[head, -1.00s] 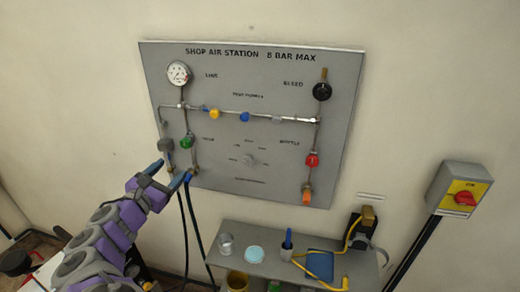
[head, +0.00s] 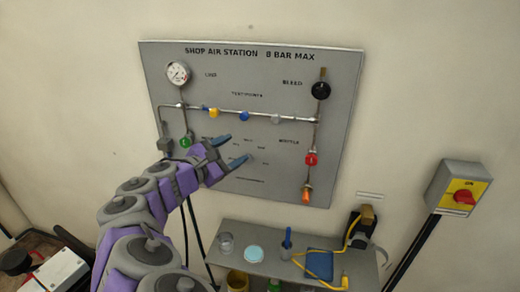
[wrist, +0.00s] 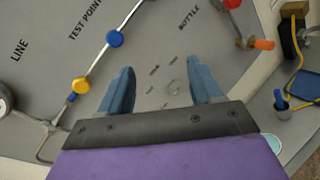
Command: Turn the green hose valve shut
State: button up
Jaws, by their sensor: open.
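The green hose valve (head: 186,142) is a round green knob on the left pipe of the grey panel, below the gauge, just left of and above my gripper. My gripper (head: 231,150) is in front of the panel to the right of the valve. Its two blue fingers are spread and empty, pointing right in the head view. The green valve is not visible in the wrist view. The hose below the valve is partly hidden by my arm.
A pipe with yellow (head: 214,112), blue (head: 244,116) and grey knobs runs above my gripper. A red valve (head: 311,160) and a black bleed knob (head: 321,91) are on the right pipe. A cluttered shelf (head: 232,263) stands below the panel.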

jog(key=d+r+m+g+h, duration=0.1)
jog(key=d+m+g, duration=0.1)
jog(key=d, duration=0.5)
jog(key=shift+s+d+r+m, duration=0.2)
jog(key=shift+d+m, duration=0.2)
jog(key=shift+m, duration=0.2)
jog(key=s+d+f+m+g+y, duration=0.1)
jog(key=s+d+f+m+g, duration=0.15)
jog(key=s+d+m, duration=0.4)
jog(key=s+d+f+m+g, duration=0.1)
jog(key=s+d+m+g, duration=0.2)
jog(key=d, duration=0.6)
jog(key=s+d+f+m+g+y, duration=0.1)
jog(key=s+d+m+g, duration=0.3)
jog(key=d, duration=0.4)
jog(key=s+a+f+m+g+y, duration=0.1)
jog(key=s+f+m+y, duration=0.1)
jog(key=s, duration=0.7)
jog(key=s+a+f+m+g+y, duration=0.2)
jog(key=s+f, duration=0.3)
jog(key=s, duration=0.4)
jog(key=s+a+f+m+g+y, duration=0.1)
jog(key=s+f+y, duration=0.3)
jog(key=s, duration=0.5)
jog(key=shift+a+m+y, duration=0.3)
jog(key=shift+a+m, duration=0.1)
jog(key=shift+m, duration=0.05)
jog(key=shift+a+f, duration=0.1)
jog(key=shift+a, duration=0.05)
